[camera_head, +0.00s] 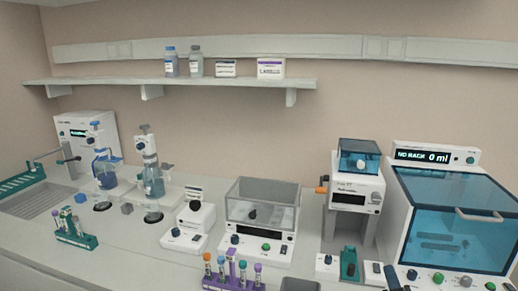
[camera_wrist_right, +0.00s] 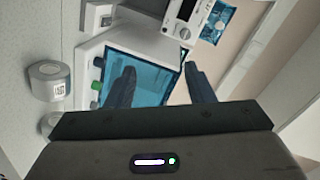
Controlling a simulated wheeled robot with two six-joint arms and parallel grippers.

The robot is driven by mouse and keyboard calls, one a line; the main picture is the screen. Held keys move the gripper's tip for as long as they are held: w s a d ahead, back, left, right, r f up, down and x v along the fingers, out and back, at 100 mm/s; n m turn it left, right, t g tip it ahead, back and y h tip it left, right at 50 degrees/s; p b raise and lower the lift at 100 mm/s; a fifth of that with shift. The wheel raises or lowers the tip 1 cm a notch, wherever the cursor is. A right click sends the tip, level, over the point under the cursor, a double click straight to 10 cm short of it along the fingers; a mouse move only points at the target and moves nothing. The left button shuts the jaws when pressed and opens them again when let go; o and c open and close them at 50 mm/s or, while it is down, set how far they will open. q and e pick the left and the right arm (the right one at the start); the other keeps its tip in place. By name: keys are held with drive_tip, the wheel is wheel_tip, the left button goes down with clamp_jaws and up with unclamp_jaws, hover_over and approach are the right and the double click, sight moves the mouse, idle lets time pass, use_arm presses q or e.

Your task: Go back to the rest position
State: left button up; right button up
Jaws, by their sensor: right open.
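My right gripper (camera_wrist_right: 160,78) shows in the right wrist view with its two dark fingers spread apart and nothing between them. Behind the fingers is the white machine with a blue see-through front (camera_wrist_right: 138,80), which also shows in the head view (camera_head: 455,222) at the far right. I cannot tell the exact distance between the fingers and the machine. Neither of my arms shows in the head view, and my left gripper is not in view.
A purple tube rack (camera_head: 232,284) stands at the front edge and a green one (camera_head: 75,238) at the left. A clear-lidded device (camera_head: 262,205) stands mid-bench. A shelf (camera_head: 200,82) with bottles and boxes runs above. A tape roll (camera_wrist_right: 48,82) lies left in the wrist view.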

drive_tip(key=s+f+n+g+y, duration=0.3)
drive_tip(key=s+f+n+g, duration=1.2)
drive_tip(key=s+f, duration=0.9)
wheel_tip(320, 180, down, 31)
drive_tip(key=w+d+n+t, duration=0.1)
drive_tip(key=w+d, duration=0.2)
drive_tip(key=s+d+f+g, duration=0.1)
drive_tip(key=s+f, duration=1.8)
drive_tip(key=f, duration=0.1)
drive_tip(key=shift+s+f, duration=0.15)
drive_tip(key=shift+s, duration=0.05)
